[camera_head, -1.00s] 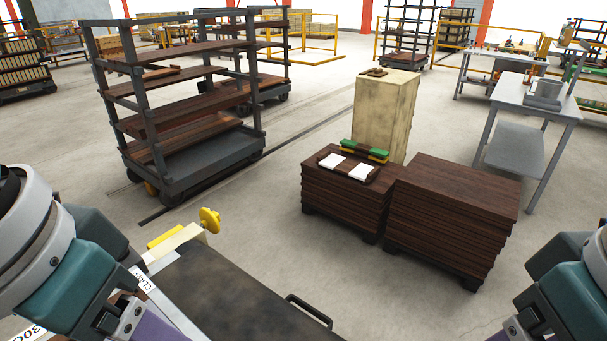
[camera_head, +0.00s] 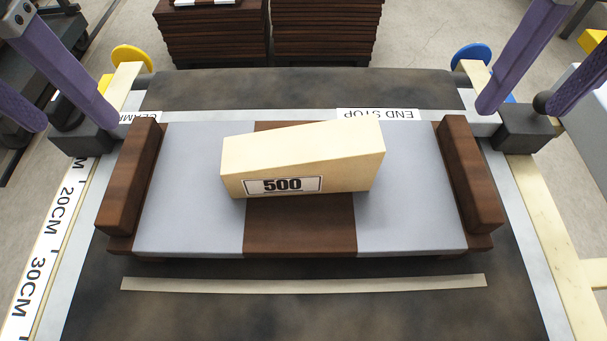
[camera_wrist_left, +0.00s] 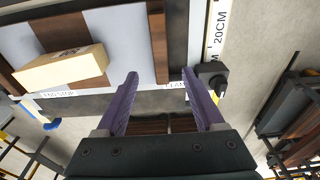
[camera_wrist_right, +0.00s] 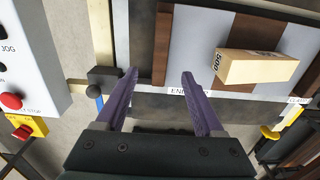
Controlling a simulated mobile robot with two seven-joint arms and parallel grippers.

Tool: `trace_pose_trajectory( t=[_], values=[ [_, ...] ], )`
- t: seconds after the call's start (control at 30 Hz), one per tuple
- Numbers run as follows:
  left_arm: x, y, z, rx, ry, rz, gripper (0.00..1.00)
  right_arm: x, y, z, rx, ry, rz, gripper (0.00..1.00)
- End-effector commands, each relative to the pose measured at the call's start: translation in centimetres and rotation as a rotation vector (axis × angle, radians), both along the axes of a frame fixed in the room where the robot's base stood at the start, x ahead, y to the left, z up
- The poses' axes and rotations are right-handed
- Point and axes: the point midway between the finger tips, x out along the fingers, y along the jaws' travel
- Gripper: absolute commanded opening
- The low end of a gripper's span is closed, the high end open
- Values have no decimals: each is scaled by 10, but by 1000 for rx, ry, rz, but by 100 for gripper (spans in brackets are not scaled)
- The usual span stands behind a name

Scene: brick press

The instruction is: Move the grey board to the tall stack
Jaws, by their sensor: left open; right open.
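The grey board (camera_head: 190,200) lies flat on the dark bench, with two grey panels, a brown middle strip and a raised brown bar at each end. A pale block marked 500 (camera_head: 300,160) rests on its middle. My left gripper (camera_head: 76,124) is open and empty beyond the board's far left corner; its fingers (camera_wrist_left: 160,74) point towards the left bar. My right gripper (camera_head: 520,108) is open and empty beyond the far right corner, its fingers (camera_wrist_right: 160,73) towards the right bar.
A white END STOP strip (camera_head: 380,114) runs behind the board. A dark clamp block stands at each far corner, left (camera_head: 80,138) and right (camera_head: 525,130). A ruler (camera_head: 50,230) lines the left edge. A pale strip (camera_head: 300,284) lies in front of the board.

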Motion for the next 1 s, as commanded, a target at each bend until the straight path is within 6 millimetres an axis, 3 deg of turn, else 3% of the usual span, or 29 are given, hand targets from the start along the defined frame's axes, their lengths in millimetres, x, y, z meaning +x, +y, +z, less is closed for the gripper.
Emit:
trace_pose_trajectory(
  t=[0.23,0.7,1.0],
  values=[
    [1,0,-16,-1,4,0,70,-1,0,-16,0,3,0,70],
    [10,0,-88,0,2,0,70,0,1,-89,2,2,2,70],
    [12,0,-99,-1,0,-2,70,0,0,-100,0,-1,2,70]
  ],
)
